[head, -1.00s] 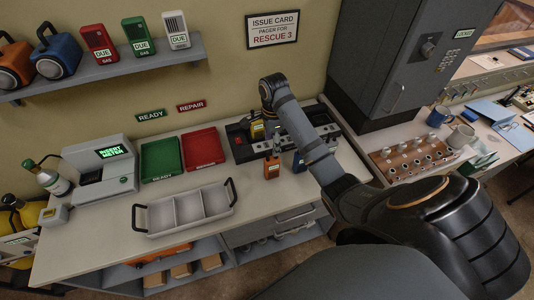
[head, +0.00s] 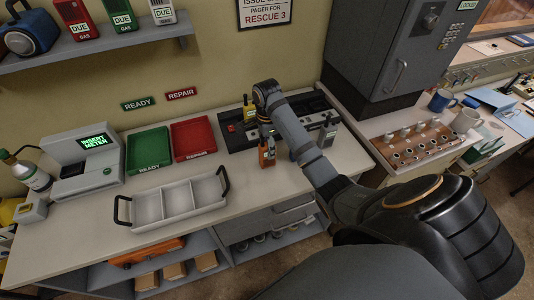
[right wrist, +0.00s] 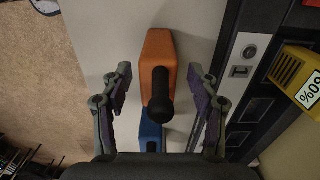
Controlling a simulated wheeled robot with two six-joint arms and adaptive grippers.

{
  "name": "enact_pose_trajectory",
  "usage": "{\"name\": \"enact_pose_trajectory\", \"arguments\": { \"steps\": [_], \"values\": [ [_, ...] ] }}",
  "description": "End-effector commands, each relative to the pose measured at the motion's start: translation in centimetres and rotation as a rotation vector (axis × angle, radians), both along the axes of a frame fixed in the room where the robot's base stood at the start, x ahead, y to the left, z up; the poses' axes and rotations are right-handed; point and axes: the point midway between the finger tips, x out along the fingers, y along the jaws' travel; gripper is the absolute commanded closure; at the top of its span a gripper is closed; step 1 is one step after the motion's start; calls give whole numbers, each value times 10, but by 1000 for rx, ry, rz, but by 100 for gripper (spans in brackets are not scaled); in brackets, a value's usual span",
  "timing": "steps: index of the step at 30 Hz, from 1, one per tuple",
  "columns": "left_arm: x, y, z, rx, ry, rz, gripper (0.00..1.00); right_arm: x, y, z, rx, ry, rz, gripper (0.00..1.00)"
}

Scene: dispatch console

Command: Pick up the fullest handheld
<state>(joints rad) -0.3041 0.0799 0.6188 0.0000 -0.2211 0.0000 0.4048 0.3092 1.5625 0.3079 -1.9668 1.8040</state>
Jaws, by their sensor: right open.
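An orange handheld (head: 267,152) with a black knob or antenna stands on the counter in front of the dark charger console (head: 232,139). In the right wrist view the orange handheld (right wrist: 158,50) lies between the two fingers of my open right gripper (right wrist: 160,78), with gaps on both sides. My right gripper (head: 266,128) is above it in the head view, partly hidden by my arm. A blue handheld (right wrist: 150,134) is just beyond, partly hidden. A yellow handheld (head: 249,108) stands at the console; its percentage label (right wrist: 310,92) is inverted in the wrist view. A grey handheld (head: 328,131) stands at right.
A grey three-section tray (head: 162,224) with handles stands at the front. Green (head: 148,150) and red (head: 193,138) trays lie behind it. A meter (head: 85,163) is at left. A dark locker (head: 388,50) and a rack of knobs (head: 415,152) are at right.

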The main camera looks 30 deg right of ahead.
Motion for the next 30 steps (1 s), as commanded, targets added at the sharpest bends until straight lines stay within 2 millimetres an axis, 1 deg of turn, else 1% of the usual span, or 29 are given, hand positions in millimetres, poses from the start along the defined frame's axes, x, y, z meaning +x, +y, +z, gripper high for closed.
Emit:
{"name": "enact_pose_trajectory", "arguments": {
  "steps": [3, 16, 26, 30],
  "values": [
    [0, 0, 1, 0, 0, 0, 60, 0, 0, 1, 0, 0, 0, 41],
    [5, 0, 1, 0, -7, -1, 60, 0, 0, 1, 0, 1, 0, 99],
    [6, 0, 2, 0, -9, -1, 60, 0, 0, 3, 0, 0, 0, 100],
    [6, 0, 9, 0, -8, -1, 60, 0, 0, 15, 0, -1, 0, 100]
  ]
}}
